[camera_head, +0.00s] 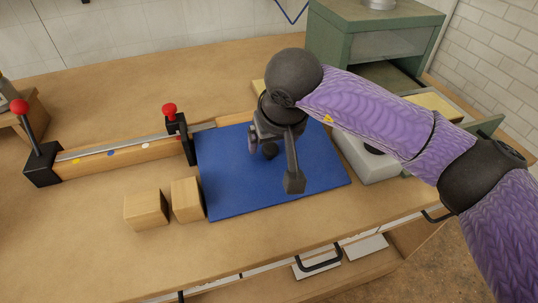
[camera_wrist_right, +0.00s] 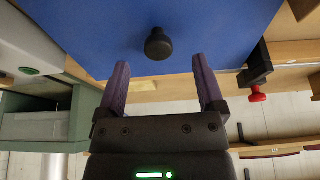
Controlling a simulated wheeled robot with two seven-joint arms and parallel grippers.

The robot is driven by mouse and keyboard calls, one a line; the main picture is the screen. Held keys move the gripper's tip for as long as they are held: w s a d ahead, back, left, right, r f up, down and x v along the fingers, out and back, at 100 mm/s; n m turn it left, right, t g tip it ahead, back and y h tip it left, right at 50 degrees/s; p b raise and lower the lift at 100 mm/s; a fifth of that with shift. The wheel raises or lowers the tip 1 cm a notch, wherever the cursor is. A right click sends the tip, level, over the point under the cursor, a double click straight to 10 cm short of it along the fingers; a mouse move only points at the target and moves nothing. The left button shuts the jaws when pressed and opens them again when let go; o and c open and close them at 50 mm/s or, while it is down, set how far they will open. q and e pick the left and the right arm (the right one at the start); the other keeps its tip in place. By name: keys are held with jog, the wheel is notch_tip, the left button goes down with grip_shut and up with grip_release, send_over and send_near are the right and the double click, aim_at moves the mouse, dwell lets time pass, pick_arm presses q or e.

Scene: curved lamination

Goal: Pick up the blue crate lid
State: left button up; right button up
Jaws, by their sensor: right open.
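The blue crate lid (camera_head: 230,190) lies flat on the wooden workbench, a broad blue panel with a round black knob (camera_head: 270,150). In the right wrist view the lid (camera_wrist_right: 240,25) fills the top and its knob (camera_wrist_right: 158,44) shows just ahead of the fingertips, centred between them. My right gripper (camera_head: 273,164) is over the lid with its fingers spread on either side of the knob. It is open and holds nothing; whether a finger touches the lid is unclear. Part of the lid's far edge is hidden by my right arm. My left gripper is not in view.
Two wooden blocks (camera_head: 147,210) stand by the lid's left edge. A long clamp (camera_head: 120,152) with red knobs lies behind them. A green cabinet (camera_head: 375,45) stands at the back right; a pale grey object (camera_head: 368,166) is right of the lid.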

aim_at(270, 146)
jog(key=b+x, duration=0.1)
jog(key=x, duration=0.1)
jog(key=b+x, duration=0.1)
jog(key=x, duration=0.2)
jog(key=shift+w, duration=0.45)
jog(key=shift+r, duration=0.1)
grip_shut()
